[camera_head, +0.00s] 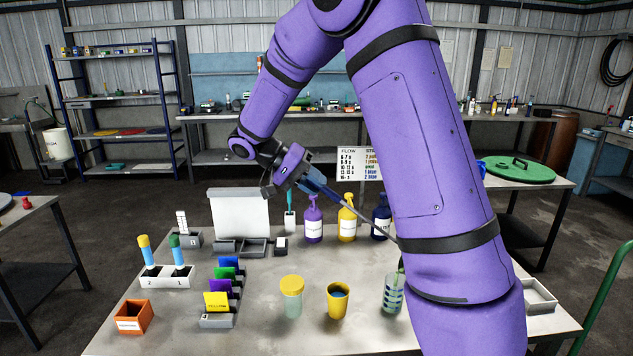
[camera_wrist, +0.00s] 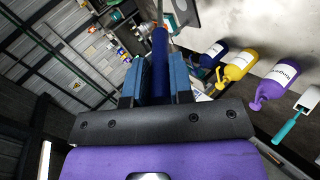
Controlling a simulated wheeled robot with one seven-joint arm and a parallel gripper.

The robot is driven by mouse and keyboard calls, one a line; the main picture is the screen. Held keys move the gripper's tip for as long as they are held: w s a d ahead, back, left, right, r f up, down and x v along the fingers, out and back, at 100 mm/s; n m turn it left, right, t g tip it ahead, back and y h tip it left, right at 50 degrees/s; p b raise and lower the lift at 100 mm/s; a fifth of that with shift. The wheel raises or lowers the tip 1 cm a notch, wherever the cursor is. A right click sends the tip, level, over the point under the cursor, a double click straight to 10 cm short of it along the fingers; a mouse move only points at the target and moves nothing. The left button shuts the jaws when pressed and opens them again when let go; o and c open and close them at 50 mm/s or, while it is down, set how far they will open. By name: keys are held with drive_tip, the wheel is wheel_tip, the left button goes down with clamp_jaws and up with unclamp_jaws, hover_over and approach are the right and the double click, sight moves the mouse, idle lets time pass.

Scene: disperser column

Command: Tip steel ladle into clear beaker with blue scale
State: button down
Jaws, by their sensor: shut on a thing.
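My gripper (camera_head: 312,182) is shut on the dark blue handle of the steel ladle (camera_head: 362,218) above the back middle of the table. In the wrist view the handle (camera_wrist: 160,48) runs away between the two blue fingers of the gripper (camera_wrist: 156,75). The thin steel shaft slopes down to the right and goes behind my purple arm, so the ladle's bowl is hidden. The clear beaker with blue scale (camera_head: 392,297) stands upright at the table's front right, partly hidden by my arm. A thin green piece shows at its top. I cannot tell where the bowl is relative to the beaker.
Purple (camera_head: 313,222), yellow (camera_head: 347,222) and dark blue (camera_head: 381,219) bottles stand behind. A white tray (camera_head: 540,298) is at right. Coloured cards (camera_head: 216,301) and an orange box (camera_head: 134,317) are at left.

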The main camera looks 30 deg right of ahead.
drive_tip(key=shift+w+a+f, duration=0.5)
drive_tip(key=shift+a+f, duration=0.1)
drive_tip(key=shift+w+a+f+g+h, duration=0.35)
drive_tip(key=shift+a+f+h, duration=0.1)
drive_tip(key=shift+f, duration=0.25)
drive_tip(key=shift+w+a+f+g+h, duration=0.25)
drive_tip(key=shift+w+a+f+h, duration=0.15)
drive_tip(key=shift+f, duration=0.3)
drive_tip(key=shift+w+a+f, duration=0.1)
drive_tip(key=shift+a+f, duration=0.05)
drive_tip(key=shift+f, duration=0.1)
drive_tip(key=shift+w+a+f+g+h, duration=0.25)
drive_tip(key=shift+w+a+f, duration=0.15)
drive_tip(key=shift+f, duration=0.25)
drive_tip(key=shift+w+a+f+g+h, duration=0.15)
drive_tip(key=shift+w+a+f+h, duration=0.2)
drive_tip(key=shift+f, duration=0.3)
drive_tip(key=shift+a+f, duration=0.15)
drive_tip(key=shift+f, duration=0.05)
drive_tip(key=shift+a+f, duration=0.1)
drive_tip(key=shift+f, duration=0.2)
drive_tip(key=shift+w+a+f+g+h, duration=0.15)
drive_tip(key=shift+w+a+f+h, duration=0.05)
drive_tip(key=shift+f, duration=0.35)
drive_tip(key=shift+w+a+f+g+h, duration=0.15)
drive_tip(key=shift+w+a+f, duration=0.05)
drive_tip(key=shift+f, duration=0.35)
drive_tip(key=shift+w+a+f, duration=0.1)
drive_tip(key=shift+f, duration=0.2)
